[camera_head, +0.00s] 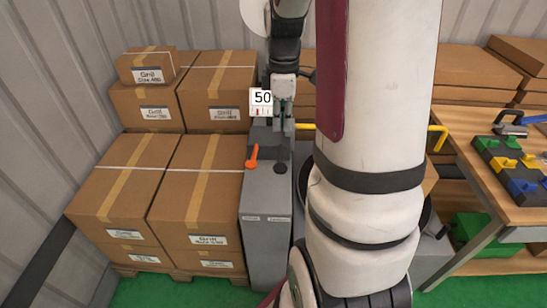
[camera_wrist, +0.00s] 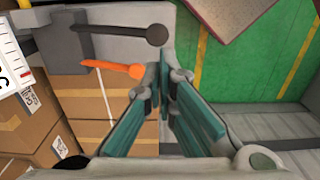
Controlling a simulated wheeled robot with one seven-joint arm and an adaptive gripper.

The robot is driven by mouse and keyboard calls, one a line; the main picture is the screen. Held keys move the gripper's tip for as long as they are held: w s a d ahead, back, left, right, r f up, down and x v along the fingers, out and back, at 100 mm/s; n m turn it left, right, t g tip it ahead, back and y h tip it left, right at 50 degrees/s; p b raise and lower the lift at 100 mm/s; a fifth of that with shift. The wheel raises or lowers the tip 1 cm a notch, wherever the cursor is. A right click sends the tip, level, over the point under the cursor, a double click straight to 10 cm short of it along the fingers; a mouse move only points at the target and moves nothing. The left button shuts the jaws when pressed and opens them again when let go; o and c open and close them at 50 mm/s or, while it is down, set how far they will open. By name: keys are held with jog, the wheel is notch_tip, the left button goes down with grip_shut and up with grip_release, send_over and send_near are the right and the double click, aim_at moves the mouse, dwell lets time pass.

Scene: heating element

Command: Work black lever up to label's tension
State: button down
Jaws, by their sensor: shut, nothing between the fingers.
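The black lever (camera_wrist: 118,32), with a round knob, sticks out from a grey block on the machine in the wrist view. In the head view its dark knob (camera_head: 281,168) shows on the grey cabinet (camera_head: 266,215). The orange lever (camera_wrist: 112,68) lies beside it and also shows in the head view (camera_head: 252,158). A white label (camera_head: 262,98) reads 50, with a red mark below; part of it shows at the wrist view's left edge (camera_wrist: 10,82). My gripper (camera_wrist: 168,76) is shut and empty, its tips near the black knob and orange tip; contact is unclear.
Cardboard boxes (camera_head: 185,195) are stacked left of the cabinet. A wooden table (camera_head: 500,208) with coloured blocks (camera_head: 510,160) stands at the right. A yellow rail (camera_head: 437,137) shows behind my arm. Green floor (camera_head: 185,293) is bare in front of the boxes.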

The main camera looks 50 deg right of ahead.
aim_at(281, 169)
notch_tip(281, 169, down, 14)
jog(key=shift+p, duration=0.6)
dwell(0.4)
